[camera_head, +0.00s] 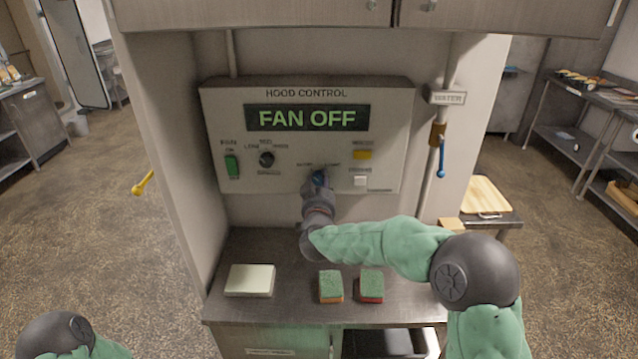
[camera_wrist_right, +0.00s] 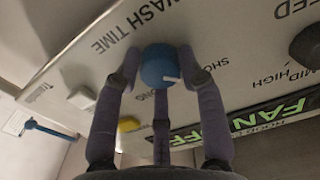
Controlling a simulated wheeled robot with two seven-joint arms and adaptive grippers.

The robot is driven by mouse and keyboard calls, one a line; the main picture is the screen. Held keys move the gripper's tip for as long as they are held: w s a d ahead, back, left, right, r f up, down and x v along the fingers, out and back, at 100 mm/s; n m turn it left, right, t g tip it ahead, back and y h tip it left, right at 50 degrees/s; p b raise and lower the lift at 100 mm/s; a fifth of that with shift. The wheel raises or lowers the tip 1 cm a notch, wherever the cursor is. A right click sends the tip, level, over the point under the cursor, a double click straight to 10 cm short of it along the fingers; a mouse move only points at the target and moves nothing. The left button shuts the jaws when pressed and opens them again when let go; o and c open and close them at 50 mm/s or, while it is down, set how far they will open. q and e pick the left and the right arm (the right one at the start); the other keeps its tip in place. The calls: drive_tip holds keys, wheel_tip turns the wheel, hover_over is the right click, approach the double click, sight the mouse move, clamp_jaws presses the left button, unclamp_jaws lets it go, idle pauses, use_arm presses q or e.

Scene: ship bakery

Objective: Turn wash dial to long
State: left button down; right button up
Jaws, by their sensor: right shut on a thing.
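The hood control panel (camera_head: 235,115) is upright on the wall, with a lit display (camera_head: 307,117) reading FAN OFF. The wash dial (camera_wrist_right: 158,66) is a round blue knob with a white pointer mark; only a small part of it shows in the head view. In the wrist view its pointer lies toward the right, away from the partly hidden label ending in "ONG" at lower left. My right gripper (camera_head: 319,183) is shut on the dial, and its fingers (camera_wrist_right: 164,72) close around the knob from both sides. My left gripper is outside the view.
The panel also has a green switch (camera_head: 232,166), a black speed knob (camera_head: 267,160), a yellow button (camera_head: 362,155) and a white button (camera_head: 360,181). A blue-handled water valve (camera_head: 441,160) is at right. Two sponges (camera_head: 331,286) (camera_head: 371,285) and a pale block (camera_head: 249,281) lie on the counter below.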

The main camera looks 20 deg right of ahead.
drive_tip(key=shift+f+m+b, duration=0.2)
drive_tip(key=shift+m+b, duration=1.05)
drive_tip(key=shift+m, duration=0.25)
drive_tip(key=m+b, duration=0.4)
drive_tip(key=m, duration=0.1)
drive_tip(key=m+b, duration=0.4)
drive_tip(key=m, duration=0.2)
drive_tip(key=shift+m, duration=0.3)
drive_tip(key=shift+m+b, duration=1.25)
drive_tip(key=shift+m, duration=0.35)
drive_tip(key=shift+r, duration=0.1)
drive_tip(key=o, duration=1.1)
drive_tip(key=shift+o, duration=0.2)
drive_tip(key=shift+s+r, duration=0.1)
